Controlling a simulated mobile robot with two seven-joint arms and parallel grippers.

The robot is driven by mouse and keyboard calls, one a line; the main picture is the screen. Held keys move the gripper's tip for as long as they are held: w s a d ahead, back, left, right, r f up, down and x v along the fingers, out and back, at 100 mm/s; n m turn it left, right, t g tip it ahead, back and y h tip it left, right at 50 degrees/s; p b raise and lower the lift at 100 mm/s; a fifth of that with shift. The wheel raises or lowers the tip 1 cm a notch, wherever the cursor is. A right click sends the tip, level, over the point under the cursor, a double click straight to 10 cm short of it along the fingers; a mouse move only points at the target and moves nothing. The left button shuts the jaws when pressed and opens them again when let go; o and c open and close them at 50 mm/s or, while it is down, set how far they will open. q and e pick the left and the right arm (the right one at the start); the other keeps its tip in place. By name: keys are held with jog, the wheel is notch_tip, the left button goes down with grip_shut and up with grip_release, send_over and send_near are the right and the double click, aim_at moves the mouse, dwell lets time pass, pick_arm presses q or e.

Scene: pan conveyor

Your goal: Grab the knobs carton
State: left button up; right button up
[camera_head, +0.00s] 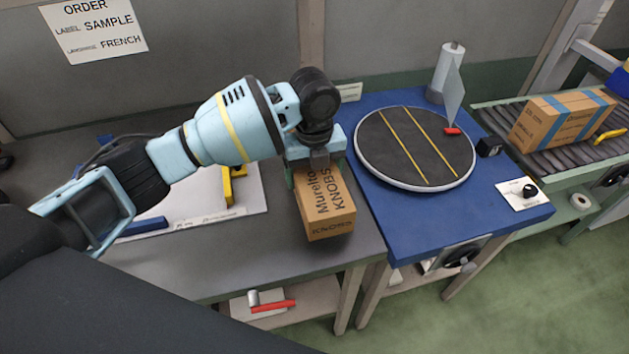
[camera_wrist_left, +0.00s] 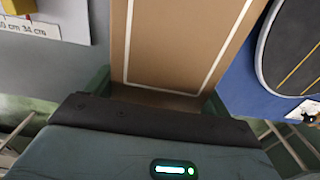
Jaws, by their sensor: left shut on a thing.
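The knobs carton (camera_head: 326,205) is a brown box with "Murelto KNOBS" printed on it. It is at the right part of the grey table, close to the blue turntable table. My left gripper (camera_head: 309,172) is shut on the carton from above, at its far end. In the left wrist view the carton (camera_wrist_left: 180,45) fills the middle, with white lines along its face, between the greenish fingers (camera_wrist_left: 155,90) at its sides. Whether the carton touches the table is hard to tell. My right gripper is not in view.
A round dark turntable (camera_head: 415,147) with two yellow lines sits on the blue table (camera_head: 500,215). A taped carton (camera_head: 563,118) lies on the roller conveyor (camera_head: 490,110) at right. A white board (camera_head: 210,205) with yellow and blue blocks lies left. An order sign (camera_head: 93,28) hangs behind.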

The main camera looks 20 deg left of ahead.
pick_arm(q)
jog(key=s, duration=0.6)
jog(key=s+a+p, duration=0.1)
jog(key=s, duration=0.2)
jog(key=shift+s+r, duration=0.1)
jog(key=shift+r, duration=0.25)
jog(key=s, duration=0.6)
jog(key=shift+a+r, duration=0.2)
jog(key=shift+a, duration=0.1)
jog(key=shift+s, duration=0.25)
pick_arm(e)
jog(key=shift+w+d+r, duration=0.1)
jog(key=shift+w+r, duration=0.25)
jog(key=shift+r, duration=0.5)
